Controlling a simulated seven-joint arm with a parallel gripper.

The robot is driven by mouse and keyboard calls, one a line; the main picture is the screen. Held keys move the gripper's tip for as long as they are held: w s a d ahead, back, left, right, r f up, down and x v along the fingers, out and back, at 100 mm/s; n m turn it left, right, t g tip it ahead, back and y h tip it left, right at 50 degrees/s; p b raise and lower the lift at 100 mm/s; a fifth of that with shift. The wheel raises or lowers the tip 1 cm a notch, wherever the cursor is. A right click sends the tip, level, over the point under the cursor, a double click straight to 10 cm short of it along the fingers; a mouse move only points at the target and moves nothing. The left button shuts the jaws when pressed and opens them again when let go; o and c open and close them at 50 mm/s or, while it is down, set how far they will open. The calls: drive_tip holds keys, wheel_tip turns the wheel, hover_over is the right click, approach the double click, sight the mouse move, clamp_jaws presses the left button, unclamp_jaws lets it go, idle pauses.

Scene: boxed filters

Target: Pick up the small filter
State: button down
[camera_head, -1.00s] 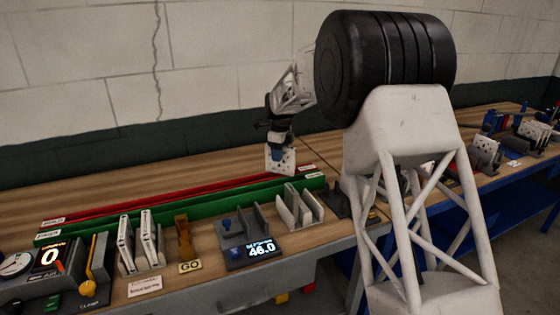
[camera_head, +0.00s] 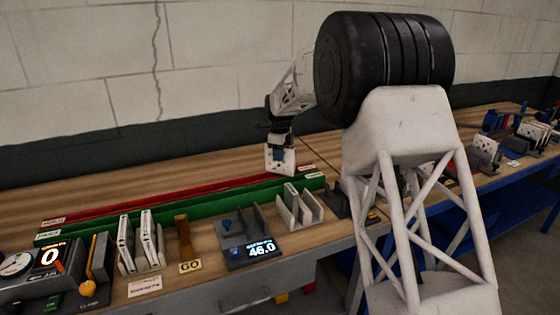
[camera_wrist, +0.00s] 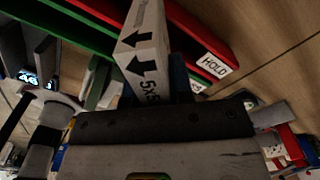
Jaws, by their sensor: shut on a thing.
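My gripper (camera_head: 278,152) hangs over the far side of the bench, near the green and red channels. It is shut on a white boxed filter (camera_head: 289,168), which hangs below the fingers, clear of the bench. In the wrist view the filter (camera_wrist: 148,48) stands out from the jaws, with black arrows and "5x5" print on its narrow face. A blue finger pad (camera_wrist: 178,76) shows beside it. The filter's far end is cut off by the picture's top edge.
A green channel (camera_head: 190,208) and a red channel (camera_head: 180,201) run along the bench; the red one bears a HOLD label (camera_wrist: 214,66). White filters (camera_head: 148,240) stand in a rack in front. A grey slotted fixture (camera_head: 300,207) and a display reading 46.0 (camera_head: 260,250) stand right of it.

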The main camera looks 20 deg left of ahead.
sight(280, 173)
drive_tip(key=shift+r, duration=0.1)
drive_tip(key=shift+r, duration=4.95)
drive_tip(key=shift+f, duration=0.1)
wheel_tip(280, 173, down, 4)
drive_tip(key=n, duration=0.5)
drive_tip(key=shift+f+n, duration=1.65)
drive_tip(key=shift+n, duration=0.35)
drive_tip(key=shift+f, duration=0.1)
drive_tip(key=shift+f, duration=3.3)
drive_tip(key=shift+f, duration=0.6)
